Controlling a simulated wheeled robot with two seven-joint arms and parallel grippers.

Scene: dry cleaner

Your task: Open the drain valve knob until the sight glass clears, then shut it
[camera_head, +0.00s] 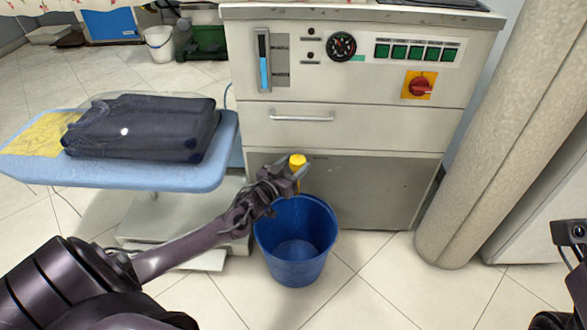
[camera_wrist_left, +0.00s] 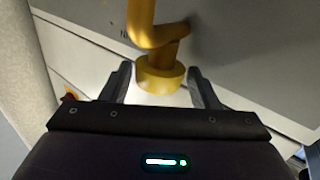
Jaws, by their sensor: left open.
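The yellow drain valve knob (camera_head: 297,160) is on the lower front of the machine, above a blue bucket (camera_head: 296,268). My left gripper (camera_head: 294,178) is at the knob. In the left wrist view the round yellow knob (camera_wrist_left: 160,76) and its bent yellow pipe (camera_wrist_left: 150,28) show between the two dark fingers of the open gripper (camera_wrist_left: 163,82). Gaps show on both sides of the knob. The sight glass (camera_head: 264,60) on the machine's upper left panel holds blue liquid to about half its height. My right arm shows partly at the right edge; its fingers are not visible.
A blue ironing board (camera_head: 215,165) with folded dark clothing (camera_head: 140,127) stands left of the machine. A drawer handle (camera_head: 302,117), gauge (camera_head: 341,46) and red switch (camera_head: 419,86) are above the knob. A thick pale column (camera_head: 500,140) stands at the right.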

